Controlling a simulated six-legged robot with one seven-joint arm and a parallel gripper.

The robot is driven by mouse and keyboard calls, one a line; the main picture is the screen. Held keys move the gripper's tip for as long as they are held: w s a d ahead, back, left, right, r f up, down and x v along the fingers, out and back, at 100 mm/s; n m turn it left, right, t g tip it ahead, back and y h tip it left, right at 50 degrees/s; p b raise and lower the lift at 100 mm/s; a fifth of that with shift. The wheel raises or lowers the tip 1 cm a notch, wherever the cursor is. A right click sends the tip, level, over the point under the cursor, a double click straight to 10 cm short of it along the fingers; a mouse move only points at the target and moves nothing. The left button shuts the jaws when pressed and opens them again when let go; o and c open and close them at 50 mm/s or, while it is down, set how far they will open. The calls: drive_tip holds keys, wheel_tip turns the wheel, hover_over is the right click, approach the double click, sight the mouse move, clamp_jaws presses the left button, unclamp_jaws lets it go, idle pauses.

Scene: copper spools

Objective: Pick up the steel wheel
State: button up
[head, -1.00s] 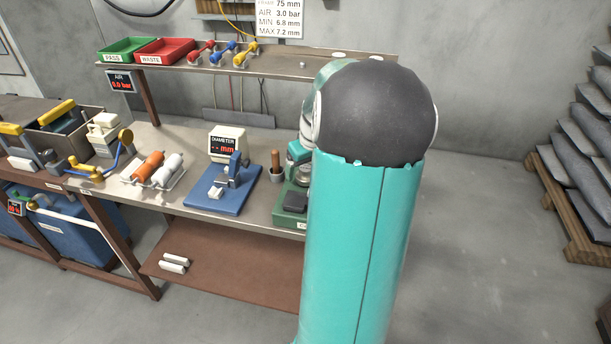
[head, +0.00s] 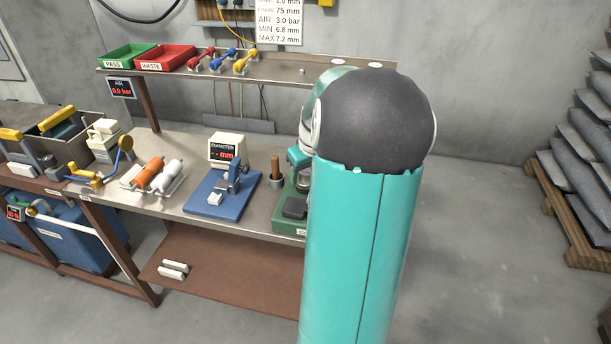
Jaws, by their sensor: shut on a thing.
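I cannot make out the steel wheel in the head view. Small grey metal parts show beside the arm there, too covered to identify.
The steel bench (head: 160,205) holds a blue diameter gauge (head: 222,193), an orange roller (head: 149,172) and a white roller (head: 170,174). The upper shelf (head: 285,72) carries a green PASS tray (head: 127,58), a red WASTE tray (head: 163,58) and coloured-handled tools.

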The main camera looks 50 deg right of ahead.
wheel_tip(320, 180, up, 2)
drive_tip(key=shift+r, duration=0.25)
drive_tip(key=s+a+r, duration=0.2)
drive_tip(key=a+r, duration=0.3)
drive_tip(key=a, duration=0.1)
drive_tip(key=s+a+r, duration=0.3)
drive_tip(key=a+r, duration=0.1)
drive_tip(key=a, duration=0.3)
drive_tip(key=shift+s+r, duration=0.3)
drive_tip(key=shift+r, duration=0.1)
